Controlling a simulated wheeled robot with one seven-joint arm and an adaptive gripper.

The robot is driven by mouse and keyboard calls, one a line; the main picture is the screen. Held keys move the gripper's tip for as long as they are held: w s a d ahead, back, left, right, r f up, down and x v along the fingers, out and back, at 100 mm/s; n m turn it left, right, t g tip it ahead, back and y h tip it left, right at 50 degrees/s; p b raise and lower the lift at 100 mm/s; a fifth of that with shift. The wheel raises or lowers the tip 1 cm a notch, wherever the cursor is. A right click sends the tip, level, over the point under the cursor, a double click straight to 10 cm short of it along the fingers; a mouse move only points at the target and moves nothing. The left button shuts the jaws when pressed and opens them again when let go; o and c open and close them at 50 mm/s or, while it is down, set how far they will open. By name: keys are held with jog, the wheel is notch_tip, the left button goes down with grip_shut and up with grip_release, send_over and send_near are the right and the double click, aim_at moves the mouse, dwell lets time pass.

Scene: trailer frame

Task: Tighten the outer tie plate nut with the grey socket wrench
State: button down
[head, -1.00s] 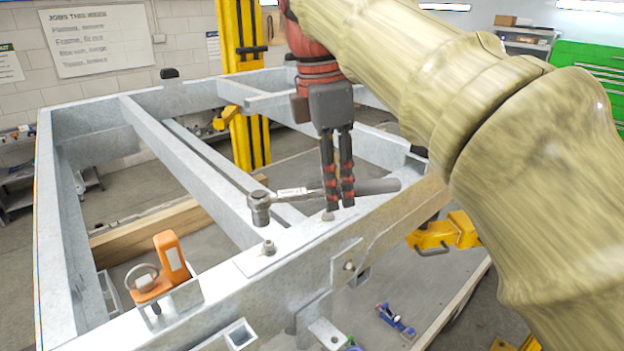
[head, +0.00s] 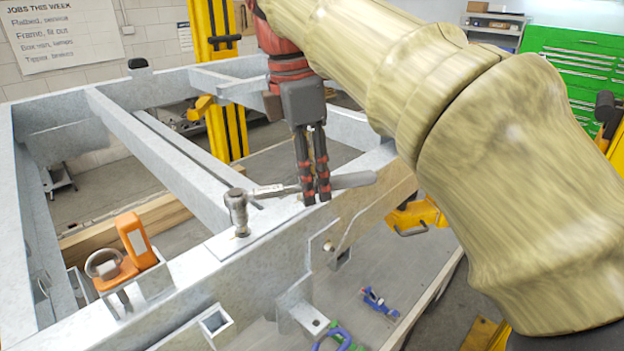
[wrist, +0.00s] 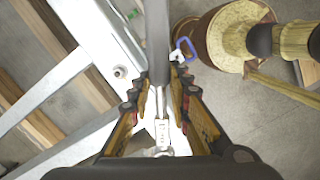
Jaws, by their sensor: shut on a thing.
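My gripper (head: 317,196) points down over the frame rail and is shut on the handle of the grey socket wrench (head: 350,181). The wrench lies roughly level, with its socket (head: 237,207) hanging down at the left end. The socket is over the outer nut (head: 242,233) on the tie plate (head: 222,246); only a bit of the nut shows beneath it, and I cannot tell how far it is seated. In the wrist view the wrench handle (wrist: 157,45) runs up between the fingers. Another nut (wrist: 119,72) shows on pale metal left of the fingers there.
An orange tool (head: 133,245) sits in a bracket on the rail at the left. A blue clamp (head: 378,303) lies below the rail. A yellow post (head: 215,80) stands behind the frame. Green drawers (head: 575,65) are at the back right.

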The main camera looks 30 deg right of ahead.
jog(key=shift+f, duration=0.2)
dwell(0.5)
jog(key=shift+f, duration=0.35)
jog(key=shift+f+b, duration=0.55)
jog(key=c, duration=2.2)
grip_release()
jog(key=c, duration=0.4)
grip_shut()
